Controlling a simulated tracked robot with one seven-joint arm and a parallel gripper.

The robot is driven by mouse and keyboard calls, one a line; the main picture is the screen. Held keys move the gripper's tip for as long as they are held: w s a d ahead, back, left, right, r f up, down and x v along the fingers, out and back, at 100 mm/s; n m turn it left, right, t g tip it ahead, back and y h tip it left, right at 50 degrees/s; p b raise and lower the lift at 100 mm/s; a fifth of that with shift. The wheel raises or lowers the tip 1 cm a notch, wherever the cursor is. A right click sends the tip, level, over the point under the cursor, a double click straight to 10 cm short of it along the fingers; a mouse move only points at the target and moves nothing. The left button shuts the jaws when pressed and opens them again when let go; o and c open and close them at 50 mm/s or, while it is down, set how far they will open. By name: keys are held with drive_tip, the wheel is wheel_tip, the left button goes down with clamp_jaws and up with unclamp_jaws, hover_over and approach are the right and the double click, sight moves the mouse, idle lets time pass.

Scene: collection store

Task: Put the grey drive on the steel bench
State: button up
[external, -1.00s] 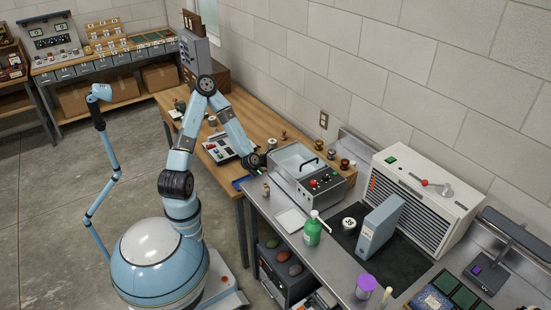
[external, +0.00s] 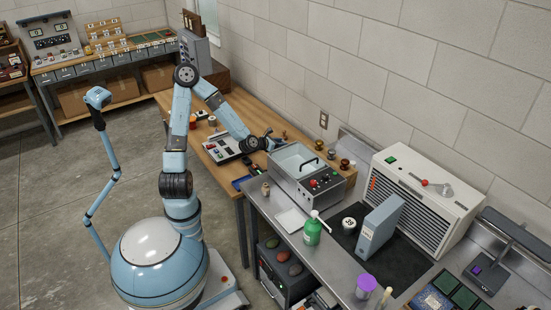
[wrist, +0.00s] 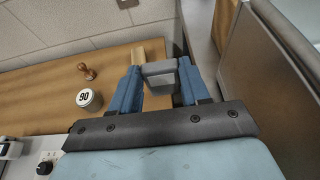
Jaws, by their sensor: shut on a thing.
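The grey drive (wrist: 160,72) is between the two blue fingers of my gripper (wrist: 158,88) in the wrist view. The gripper is shut on it. In the external view my gripper (external: 267,142) is over the wooden bench, beside the far end of the steel bath unit, and the drive is too small to make out there. The steel bench (external: 333,266) runs from the middle to the lower right, adjoining the wooden bench.
The bath unit (external: 308,178) stands at the steel bench's far end. A green bottle (external: 312,232), grey upright case (external: 379,227) and white vented machine (external: 427,203) stand on the bench.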

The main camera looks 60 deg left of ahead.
wheel_tip(320, 180, up, 25)
drive_tip(key=w+d+r, duration=0.4)
drive_tip(key=d, duration=0.3)
drive_tip(key=w+d+r, duration=0.4)
drive_tip(key=d+r, duration=0.1)
drive_tip(key=d, duration=0.2)
drive_tip(key=w+d, duration=0.2)
drive_tip(key=d, duration=1.3)
drive_tip(key=s+d+f, duration=0.2)
drive_tip(key=s+d, duration=0.2)
drive_tip(key=d, duration=0.6)
drive_tip(key=s+d+f, duration=0.2)
drive_tip(key=s+d, duration=0.3)
drive_tip(key=d, duration=0.5)
drive_tip(key=s+d+f, duration=0.3)
drive_tip(key=s+d, duration=0.1)
drive_tip(key=d, duration=0.6)
drive_tip(key=s+d+f, duration=0.2)
drive_tip(key=s+d, duration=1)
drive_tip(key=s, duration=0.3)
drive_tip(key=f, duration=2.8)
drive_tip(key=shift+w+f, duration=0.1)
drive_tip(key=shift+w, duration=0.3)
